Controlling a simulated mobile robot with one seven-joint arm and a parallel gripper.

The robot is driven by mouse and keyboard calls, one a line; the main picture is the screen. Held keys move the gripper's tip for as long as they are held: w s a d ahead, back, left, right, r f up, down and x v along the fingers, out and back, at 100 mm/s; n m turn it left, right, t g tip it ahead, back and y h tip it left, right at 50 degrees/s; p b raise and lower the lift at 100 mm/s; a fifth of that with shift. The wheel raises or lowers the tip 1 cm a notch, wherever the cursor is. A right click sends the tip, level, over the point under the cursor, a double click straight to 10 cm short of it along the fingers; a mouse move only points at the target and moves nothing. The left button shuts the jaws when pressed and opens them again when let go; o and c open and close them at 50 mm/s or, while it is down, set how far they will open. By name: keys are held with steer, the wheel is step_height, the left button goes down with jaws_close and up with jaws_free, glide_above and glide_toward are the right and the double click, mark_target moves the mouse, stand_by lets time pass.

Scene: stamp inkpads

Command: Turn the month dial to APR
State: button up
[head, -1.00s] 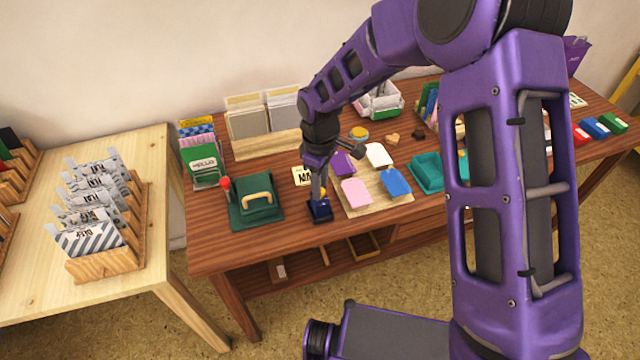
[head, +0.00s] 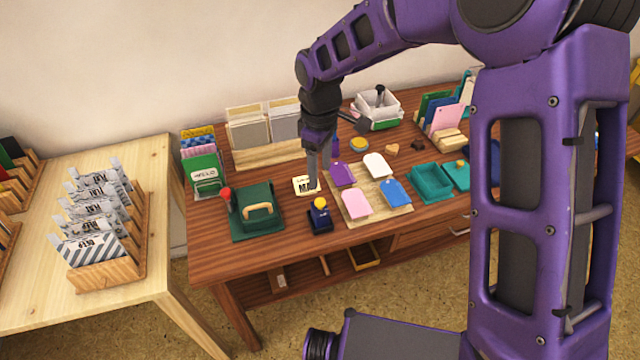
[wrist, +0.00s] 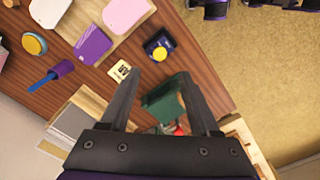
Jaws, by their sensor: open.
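The month dial is a small dark blue block (head: 320,221) with a yellow knob (head: 320,203) on top, standing upright near the table's front edge. It also shows in the wrist view (wrist: 152,45). Behind it lies a cream card (head: 302,185) with black letters that seem to begin "MA", partly covered by my fingers. My gripper (head: 319,184) is open and empty, above and behind the dial, apart from it. In the wrist view the knob lies beyond the two spread fingertips (wrist: 158,76). I cannot read any month on the dial itself.
Card holders stand at the back.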

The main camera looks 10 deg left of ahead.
step_height(320, 180, up, 8)
steer(key=shift+p, duration=0.3)
stand_by(0.3)
